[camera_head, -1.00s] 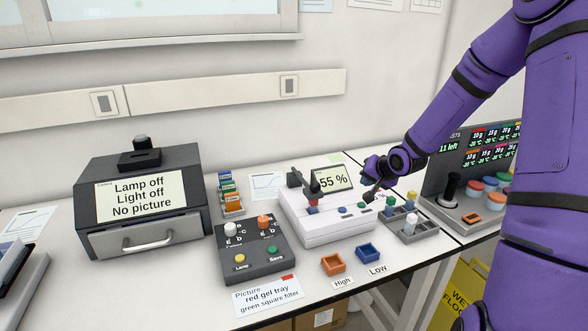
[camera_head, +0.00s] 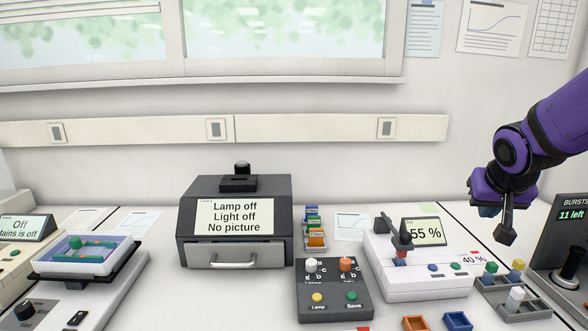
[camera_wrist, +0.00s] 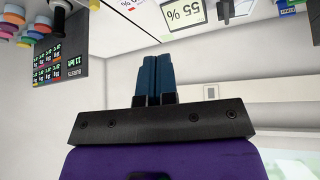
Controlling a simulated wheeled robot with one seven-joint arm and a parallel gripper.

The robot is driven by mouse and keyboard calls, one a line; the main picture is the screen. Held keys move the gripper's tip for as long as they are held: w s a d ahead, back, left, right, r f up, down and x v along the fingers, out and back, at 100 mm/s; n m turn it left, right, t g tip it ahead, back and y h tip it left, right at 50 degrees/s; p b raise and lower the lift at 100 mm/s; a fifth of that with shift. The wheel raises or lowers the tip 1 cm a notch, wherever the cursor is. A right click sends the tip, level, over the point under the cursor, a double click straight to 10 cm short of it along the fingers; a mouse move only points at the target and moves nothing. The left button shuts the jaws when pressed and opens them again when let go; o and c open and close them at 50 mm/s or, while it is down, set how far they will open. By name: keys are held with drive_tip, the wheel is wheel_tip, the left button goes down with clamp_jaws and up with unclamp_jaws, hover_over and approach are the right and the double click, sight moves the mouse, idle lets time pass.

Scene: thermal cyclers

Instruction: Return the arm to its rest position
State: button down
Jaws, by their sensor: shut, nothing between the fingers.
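My gripper (camera_head: 506,234) is at the right in the head view, on the purple arm that comes in from the right edge. It hangs in the air above the bench, apart from everything, between the white device with the "55 %" display (camera_head: 424,232) and the dark panel reading "11 left" (camera_head: 573,216). In the wrist view its two blue fingers (camera_wrist: 154,78) are pressed together with nothing between them. The wrist view looks upside down, with the "55 %" display (camera_wrist: 184,14) at the top.
A dark imaging box (camera_head: 235,222) reads "Lamp off, Light off, No picture". A control box (camera_head: 333,290) with knobs stands before it.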

drive_tip(key=s+a+r+n+y, duration=0.1)
drive_tip(key=s+a+r, duration=0.2)
drive_tip(key=s, duration=0.7)
drive_tip(key=s+a+r+n+g+y, duration=0.1)
drive_tip(key=s+a+r+n, duration=0.1)
drive_tip(key=s, duration=0.8)
drive_tip(key=shift+a+r+y, duration=0.3)
drive_tip(key=shift+a+r, duration=0.55)
drive_tip(key=shift+a, duration=0.35)
